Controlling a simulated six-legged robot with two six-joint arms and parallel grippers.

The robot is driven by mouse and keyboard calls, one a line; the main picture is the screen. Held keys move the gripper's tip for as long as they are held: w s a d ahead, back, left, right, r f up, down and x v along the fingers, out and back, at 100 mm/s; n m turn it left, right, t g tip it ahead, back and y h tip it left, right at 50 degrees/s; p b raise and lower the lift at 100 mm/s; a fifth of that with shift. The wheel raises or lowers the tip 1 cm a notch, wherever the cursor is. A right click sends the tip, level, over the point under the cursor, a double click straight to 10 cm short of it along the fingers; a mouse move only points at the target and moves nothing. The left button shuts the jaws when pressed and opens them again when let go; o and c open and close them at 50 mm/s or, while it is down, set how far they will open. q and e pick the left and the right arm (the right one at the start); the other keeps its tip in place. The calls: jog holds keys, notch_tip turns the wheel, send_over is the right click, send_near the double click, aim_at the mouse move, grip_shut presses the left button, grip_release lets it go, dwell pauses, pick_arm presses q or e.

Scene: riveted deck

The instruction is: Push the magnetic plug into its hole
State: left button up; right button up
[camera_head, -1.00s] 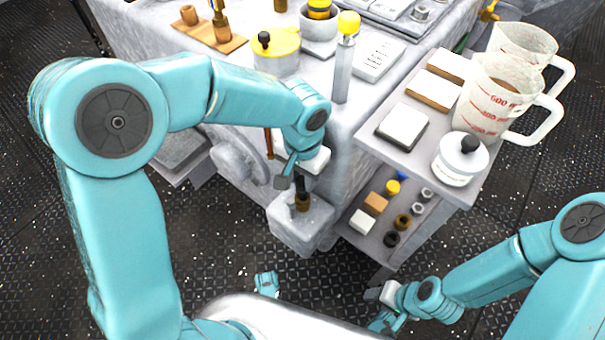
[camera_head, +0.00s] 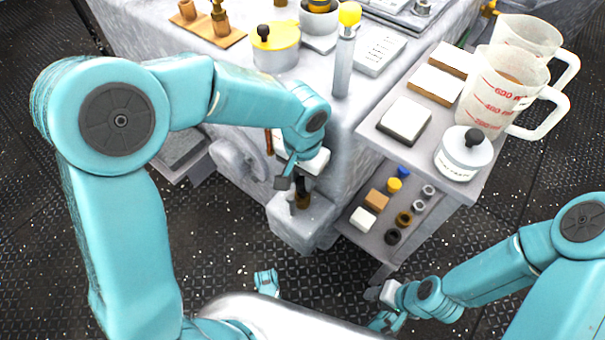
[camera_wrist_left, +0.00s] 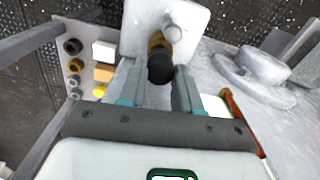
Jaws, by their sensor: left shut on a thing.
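The magnetic plug, with a black head (camera_wrist_left: 160,68) and a brass-brown body, stands at a pale block (camera_head: 299,232) that juts from the bench's front. In the head view the plug (camera_head: 303,197) shows as a dark brown upright piece above the block's top. My left gripper (camera_head: 291,183) is at the plug's upper end. In the left wrist view its two fingers (camera_wrist_left: 160,90) flank the black head, shut on it. The hole is hidden, so I cannot tell how deep the plug sits. My right gripper (camera_head: 373,294) is low at the right, away from the block, its jaws unclear.
A side shelf right of the block carries measuring jugs (camera_head: 505,85), a white lidded pot (camera_head: 464,153) and a white-topped block (camera_head: 404,119). Several small plugs and rings (camera_head: 404,218) lie on its lower level. A grey round fitting (camera_wrist_left: 262,65) is beside the block.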

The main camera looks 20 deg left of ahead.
pick_arm(q)
jog(key=shift+f+b, duration=0.45)
jog(key=shift+f, duration=0.25)
pick_arm(e)
jog(key=shift+f, duration=0.55)
pick_arm(q)
jog(key=o, duration=1.2)
jog(key=shift+c, duration=0.2)
jog(key=shift+r, duration=0.4)
notch_tip(320, 180, up, 16)
jog(key=p, duration=0.6)
jog(key=shift+f+p, duration=0.2)
jog(key=shift+p, duration=0.2)
pick_arm(e)
notch_tip(320, 180, up, 7)
jog(key=shift+s+f, duration=0.15)
pick_arm(q)
jog(key=shift+s, duration=0.1)
pick_arm(e)
jog(key=shift+s+a, duration=0.1)
